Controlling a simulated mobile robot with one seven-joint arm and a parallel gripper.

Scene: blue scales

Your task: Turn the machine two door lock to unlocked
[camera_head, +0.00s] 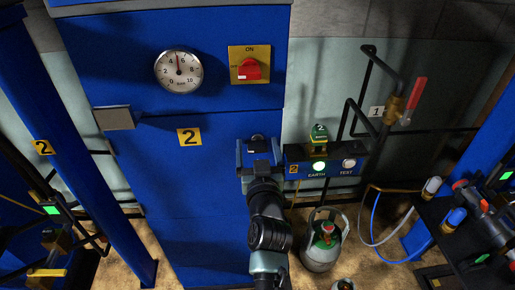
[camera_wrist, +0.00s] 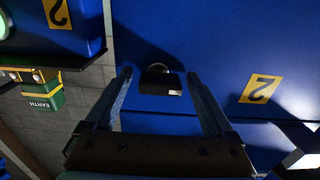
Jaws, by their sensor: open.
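The machine two door lock is a small dark block on the blue cabinet front; in the wrist view the lock (camera_wrist: 160,82) has a paler edge and a brassy round part behind it. In the head view the lock (camera_head: 257,141) is partly hidden by my gripper (camera_head: 258,147). My gripper is open in front of the cabinet. In the wrist view my gripper (camera_wrist: 160,76) has one finger on each side of the lock, with a gap on both sides. I cannot tell whether the lock reads locked or unlocked.
The cabinet (camera_head: 185,220) carries a pressure gauge (camera_head: 179,71), a red ON switch (camera_head: 249,68) and a yellow 2 plate (camera_head: 190,137). A blue EARTH/TEST box (camera_head: 293,172) stands close on the right. A gas cylinder (camera_head: 322,248) stands on the floor below.

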